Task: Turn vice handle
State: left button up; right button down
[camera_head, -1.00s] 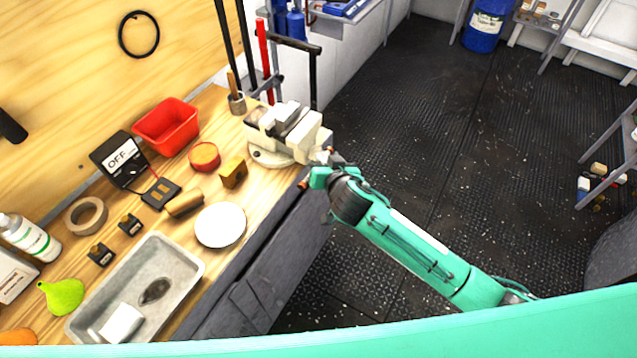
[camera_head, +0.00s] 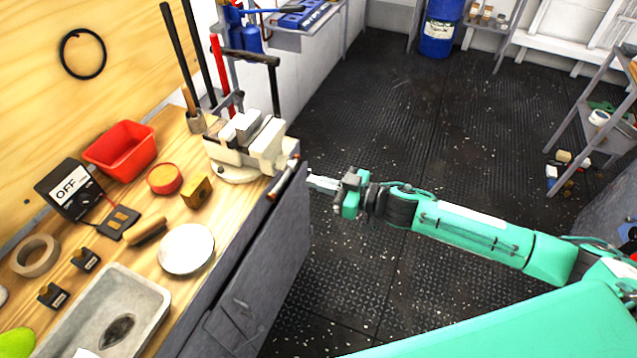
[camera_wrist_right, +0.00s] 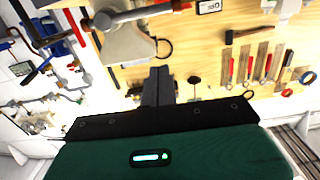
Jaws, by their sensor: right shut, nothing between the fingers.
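My left gripper is not in view.
Tall tools rise behind the vice. The dark floor (camera_head: 400,110) right of the bench is largely clear.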

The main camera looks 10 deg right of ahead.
jog(key=w+a+f+p, duration=0.2)
jog(key=w+a+f, duration=0.2)
jog(key=a, duration=0.2)
jog(key=shift+w+a+f, duration=0.15)
jog(key=shift+w+a, duration=0.15)
jog(key=shift+w, duration=0.05)
jog(key=shift+s+f+n+b, duration=0.15)
jog(key=shift+f+n+b, duration=0.15)
jog(key=shift+f+n, duration=0.2)
dwell(0.3)
